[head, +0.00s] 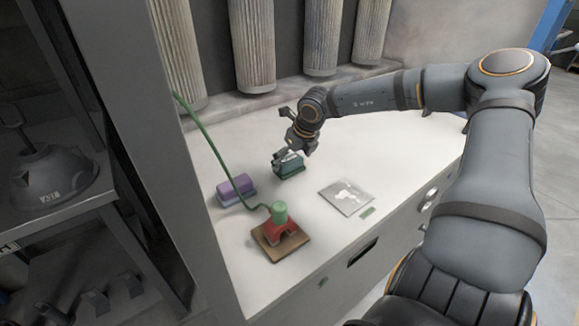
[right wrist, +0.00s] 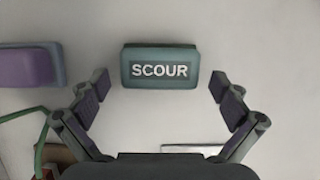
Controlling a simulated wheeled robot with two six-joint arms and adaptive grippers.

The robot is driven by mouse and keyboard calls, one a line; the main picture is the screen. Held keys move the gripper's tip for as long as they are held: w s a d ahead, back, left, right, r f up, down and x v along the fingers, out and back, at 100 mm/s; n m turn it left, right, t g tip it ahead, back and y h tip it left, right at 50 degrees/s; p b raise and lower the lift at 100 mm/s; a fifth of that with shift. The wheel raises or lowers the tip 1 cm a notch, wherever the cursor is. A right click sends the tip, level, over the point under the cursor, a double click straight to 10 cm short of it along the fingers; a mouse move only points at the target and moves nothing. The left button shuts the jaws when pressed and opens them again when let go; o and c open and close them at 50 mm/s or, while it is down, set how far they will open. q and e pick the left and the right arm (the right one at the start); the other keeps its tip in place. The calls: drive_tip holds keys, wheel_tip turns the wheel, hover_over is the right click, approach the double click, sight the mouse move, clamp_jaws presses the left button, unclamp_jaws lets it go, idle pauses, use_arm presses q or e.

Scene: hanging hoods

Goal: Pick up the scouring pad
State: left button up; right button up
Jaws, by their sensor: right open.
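The scouring pad (head: 289,166) is a teal block lying on the white worktop in the head view. In the right wrist view the pad (right wrist: 160,68) shows its top with the word SCOUR, centred ahead of the fingers. My right gripper (head: 292,150) is at the pad from above in the head view. In the right wrist view the right gripper (right wrist: 160,84) is open, with one finger on each side of the pad and a gap on both sides. My left gripper is not in view.
A purple block (head: 236,188) lies left of the pad. A red tool with a green top (head: 279,228) stands on a brown board (head: 267,250), with a green cord rising from it. A grey plate (head: 345,198) lies right of the pad.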

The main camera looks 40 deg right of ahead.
drive_tip(key=shift+x, duration=0.85)
drive_tip(key=shift+r, duration=0.1)
drive_tip(key=c, duration=1.1)
drive_tip(key=shift+c, duration=0.2)
